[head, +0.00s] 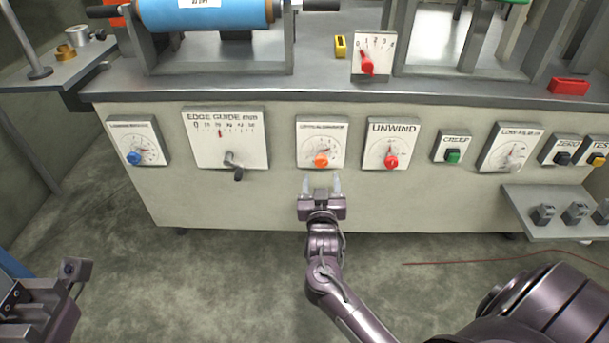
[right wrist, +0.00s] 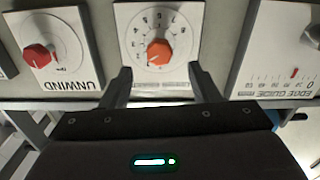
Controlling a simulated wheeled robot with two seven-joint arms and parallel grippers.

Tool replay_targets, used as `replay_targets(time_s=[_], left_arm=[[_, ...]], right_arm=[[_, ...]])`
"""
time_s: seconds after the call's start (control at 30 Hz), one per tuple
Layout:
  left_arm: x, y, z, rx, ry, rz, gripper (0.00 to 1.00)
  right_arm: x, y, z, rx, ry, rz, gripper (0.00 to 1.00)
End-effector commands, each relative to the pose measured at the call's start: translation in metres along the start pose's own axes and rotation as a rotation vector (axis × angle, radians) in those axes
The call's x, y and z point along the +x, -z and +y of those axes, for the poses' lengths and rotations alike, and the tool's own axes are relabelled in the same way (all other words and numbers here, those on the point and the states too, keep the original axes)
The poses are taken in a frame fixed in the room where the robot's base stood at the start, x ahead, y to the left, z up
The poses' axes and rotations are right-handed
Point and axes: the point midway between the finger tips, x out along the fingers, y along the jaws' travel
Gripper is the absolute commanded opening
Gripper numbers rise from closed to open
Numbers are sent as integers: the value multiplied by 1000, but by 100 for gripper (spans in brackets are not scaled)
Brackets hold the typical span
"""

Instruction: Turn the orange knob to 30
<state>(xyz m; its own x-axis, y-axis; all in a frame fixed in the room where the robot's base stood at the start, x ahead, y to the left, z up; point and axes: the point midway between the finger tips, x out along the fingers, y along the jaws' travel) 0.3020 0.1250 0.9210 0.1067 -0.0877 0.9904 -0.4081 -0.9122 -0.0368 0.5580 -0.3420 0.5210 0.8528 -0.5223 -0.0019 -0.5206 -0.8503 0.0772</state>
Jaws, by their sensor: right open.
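The orange knob (head: 321,160) sits low on a white dial plate (head: 334,136) on the machine's front panel, between the edge guide and unwind plates. In the right wrist view the orange knob (right wrist: 159,52) is near the top centre, and the plate appears upside down with a ring of marks around the knob. My right gripper (head: 321,186) is open just below the knob, its fingers apart and empty. In the right wrist view its fingers (right wrist: 162,85) stand either side below the knob, not touching it. The dial's small numbers are hard to read. My left gripper (head: 76,270) shows at the lower left edge.
The unwind plate with a red knob (head: 391,161) is to the right. The edge guide plate (head: 225,140) with its lever (head: 235,170) is to the left. A grey shelf (head: 560,222) juts out at the right.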

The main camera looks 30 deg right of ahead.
Motion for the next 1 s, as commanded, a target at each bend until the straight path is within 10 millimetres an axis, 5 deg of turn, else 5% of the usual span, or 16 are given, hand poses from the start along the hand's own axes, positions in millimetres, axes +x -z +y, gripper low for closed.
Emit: replay_targets(time_s=[0.5,0.9,1.0], left_arm=[[-12,2,2,5,-16,39,36],[-11,2,2,6,-19,44,36],[-11,2,2,6,-19,44,36]], right_arm=[[68,0,0,1,0,4,55],[77,2,1,2,0,2,55],[77,2,0,1,0,2,42]])
